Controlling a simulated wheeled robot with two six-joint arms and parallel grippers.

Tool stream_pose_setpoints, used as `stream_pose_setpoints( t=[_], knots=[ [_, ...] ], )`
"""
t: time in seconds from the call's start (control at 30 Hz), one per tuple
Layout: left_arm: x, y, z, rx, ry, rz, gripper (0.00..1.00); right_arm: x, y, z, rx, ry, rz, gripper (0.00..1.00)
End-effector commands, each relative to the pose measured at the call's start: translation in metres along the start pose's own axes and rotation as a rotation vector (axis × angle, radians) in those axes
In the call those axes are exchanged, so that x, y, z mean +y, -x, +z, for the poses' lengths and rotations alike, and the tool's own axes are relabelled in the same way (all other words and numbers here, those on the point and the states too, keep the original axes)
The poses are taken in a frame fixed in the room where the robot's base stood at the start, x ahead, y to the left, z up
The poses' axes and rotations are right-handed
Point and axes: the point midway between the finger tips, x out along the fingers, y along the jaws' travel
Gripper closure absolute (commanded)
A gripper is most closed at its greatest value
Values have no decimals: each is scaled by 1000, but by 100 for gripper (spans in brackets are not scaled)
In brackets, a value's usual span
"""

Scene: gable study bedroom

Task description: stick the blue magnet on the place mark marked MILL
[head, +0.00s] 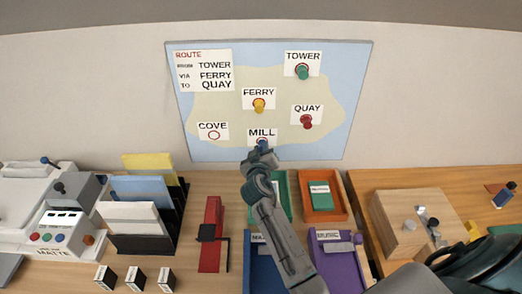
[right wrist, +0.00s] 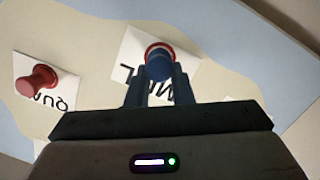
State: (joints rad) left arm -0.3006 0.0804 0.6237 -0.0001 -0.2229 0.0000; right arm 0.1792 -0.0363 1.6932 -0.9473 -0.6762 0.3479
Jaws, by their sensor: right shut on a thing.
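The map board (head: 350,70) hangs on the wall with several labelled place marks. The MILL label (head: 262,132) is at its lower middle. My right gripper (head: 262,150) is at the MILL mark, shut on the blue magnet (head: 263,144). In the right wrist view the blue magnet (right wrist: 158,64) sits between the fingertips (right wrist: 158,78), in front of the red MILL ring (right wrist: 158,48), which shows around its upper edge. I cannot tell whether the magnet touches the board. My left gripper is not in view.
A green magnet (head: 303,72) is at TOWER, a yellow one (head: 259,105) at FERRY and a red one (head: 307,121) at QUAY. The COVE ring (head: 214,135) is bare. Below stand coloured trays, a red stapler-like tool (head: 211,232) and a wooden block (head: 400,225).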

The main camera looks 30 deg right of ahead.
Motion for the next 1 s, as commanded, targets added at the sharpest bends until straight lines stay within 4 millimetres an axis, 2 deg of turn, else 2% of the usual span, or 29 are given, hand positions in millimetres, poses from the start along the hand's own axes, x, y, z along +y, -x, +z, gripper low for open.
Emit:
stream_pose_setpoints(
  t=[0.83, 0.87, 0.9, 0.97, 1.0],
  knots=[
    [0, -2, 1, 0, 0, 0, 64, 0, -6, -1, 0, 0, 0, 92],
    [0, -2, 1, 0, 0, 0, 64, 0, -6, -1, 0, 0, 0, 74],
    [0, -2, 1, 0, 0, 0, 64, 0, -6, -1, 0, 0, 0, 66],
    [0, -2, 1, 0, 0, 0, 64, 0, -6, -1, 0, 0, 0, 54],
    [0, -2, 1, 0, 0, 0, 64, 0, -6, -1, 0, 0, 0, 54]
  ],
)
